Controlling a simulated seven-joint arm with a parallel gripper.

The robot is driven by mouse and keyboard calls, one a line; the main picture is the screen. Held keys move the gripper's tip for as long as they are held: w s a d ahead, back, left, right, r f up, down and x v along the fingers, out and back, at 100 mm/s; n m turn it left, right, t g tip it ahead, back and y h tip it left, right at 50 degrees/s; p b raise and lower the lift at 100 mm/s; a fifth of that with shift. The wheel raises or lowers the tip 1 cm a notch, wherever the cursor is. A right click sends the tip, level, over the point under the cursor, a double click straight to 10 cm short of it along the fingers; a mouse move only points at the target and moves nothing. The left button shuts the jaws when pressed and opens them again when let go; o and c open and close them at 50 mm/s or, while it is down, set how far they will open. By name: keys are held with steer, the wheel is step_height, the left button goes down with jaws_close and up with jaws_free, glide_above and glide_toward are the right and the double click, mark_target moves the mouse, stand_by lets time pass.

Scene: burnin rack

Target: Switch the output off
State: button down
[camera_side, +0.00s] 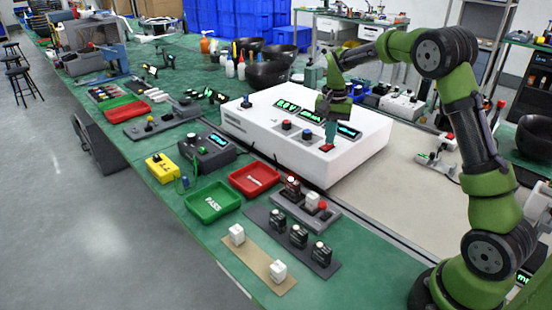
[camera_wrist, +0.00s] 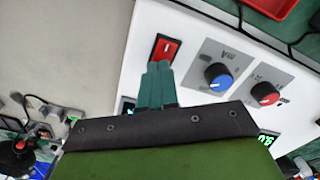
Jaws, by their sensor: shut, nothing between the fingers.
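A white power supply box (camera_side: 300,150) stands on the bench, with lit green and blue displays on its sloping top face. Its red rocker switch (camera_wrist: 166,48) sits in a black frame in the wrist view; in the side view the red switch (camera_side: 327,148) is near the box's front edge. My gripper (camera_wrist: 156,66) is shut and empty, its teal fingertips right at the lower end of the switch. Whether they touch it I cannot tell. The blue knob (camera_wrist: 218,77) and the red knob (camera_wrist: 265,94) are right of the fingers.
A red tray (camera_side: 254,180) and a green tray (camera_side: 213,202) lie in front of the box. Small modules stand on a dark strip (camera_side: 322,268) and a tan strip (camera_side: 258,266) nearby. A cable (camera_wrist: 250,38) runs past the box's edge. The pale mat (camera_side: 385,190) beside the box has free room.

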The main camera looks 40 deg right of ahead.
steer(key=shift+f, duration=0.4)
steer(key=shift+r, duration=3.5)
